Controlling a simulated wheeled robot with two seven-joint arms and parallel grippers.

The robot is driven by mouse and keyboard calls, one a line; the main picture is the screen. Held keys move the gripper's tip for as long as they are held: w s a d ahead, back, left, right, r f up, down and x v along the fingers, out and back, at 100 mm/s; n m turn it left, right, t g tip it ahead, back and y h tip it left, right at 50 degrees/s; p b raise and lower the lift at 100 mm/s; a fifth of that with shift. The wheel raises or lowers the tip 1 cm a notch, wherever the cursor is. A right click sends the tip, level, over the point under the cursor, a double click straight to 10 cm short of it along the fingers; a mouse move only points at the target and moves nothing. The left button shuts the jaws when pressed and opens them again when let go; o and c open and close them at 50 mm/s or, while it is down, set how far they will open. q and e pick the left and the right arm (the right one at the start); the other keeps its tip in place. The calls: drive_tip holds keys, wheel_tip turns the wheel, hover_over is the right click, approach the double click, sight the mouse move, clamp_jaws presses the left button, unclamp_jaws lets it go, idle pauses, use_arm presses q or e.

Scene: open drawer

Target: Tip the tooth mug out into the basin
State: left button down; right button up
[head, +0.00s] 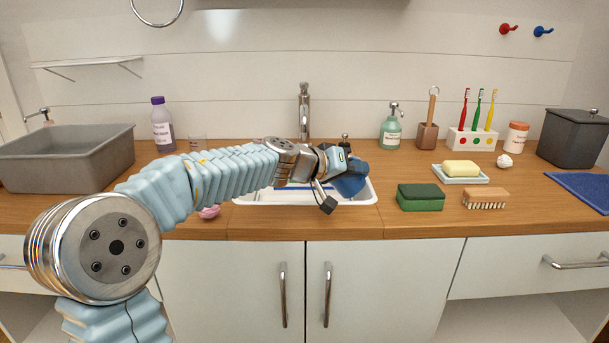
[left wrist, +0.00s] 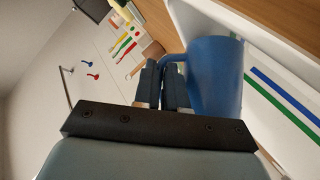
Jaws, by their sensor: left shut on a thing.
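The blue tooth mug (head: 352,184) is over the right part of the white basin (head: 366,198). My left gripper (left wrist: 165,85) is shut on the mug's handle, and the mug body (left wrist: 216,80) is beside the fingers in the left wrist view. In the head view my left arm reaches across to the mug and hides part of it and much of the basin. The mug looks tilted; its inside is not shown. A blue strip (left wrist: 282,87) and a green strip (left wrist: 280,106) lie against the white basin. My right gripper is not in view.
A tap (head: 304,110) stands behind the basin. A green sponge (head: 420,197), a brush (head: 486,198) and a soap dish (head: 446,177) sit to its right. A grey tub (head: 70,165) is at the left.

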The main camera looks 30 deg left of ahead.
use_arm(q)
drive_tip(key=shift+w+d+r+m+g+y, duration=0.4)
drive_tip(key=shift+d+r+m+g+y, duration=0.15)
drive_tip(key=shift+d+y, duration=0.2)
drive_tip(key=shift+w+d+r+y, duration=0.1)
drive_tip(key=shift+w+r+y, duration=0.05)
drive_tip(key=shift+r+y, duration=0.1)
drive_tip(key=shift+w+d+r+m+g+y, duration=0.25)
drive_tip(key=shift+w+d+m+g+y, duration=0.3)
drive_tip(key=shift+d+y, duration=0.3)
drive_tip(key=shift+w+d+r+m+g+y, duration=0.1)
drive_tip(key=shift+w+d+m+g+y, duration=0.2)
drive_tip(key=shift+y, duration=0.35)
drive_tip(key=shift+w+d+m+g+y, duration=0.2)
drive_tip(key=shift+d+g+y, duration=0.2)
drive_tip(key=shift+y, duration=0.2)
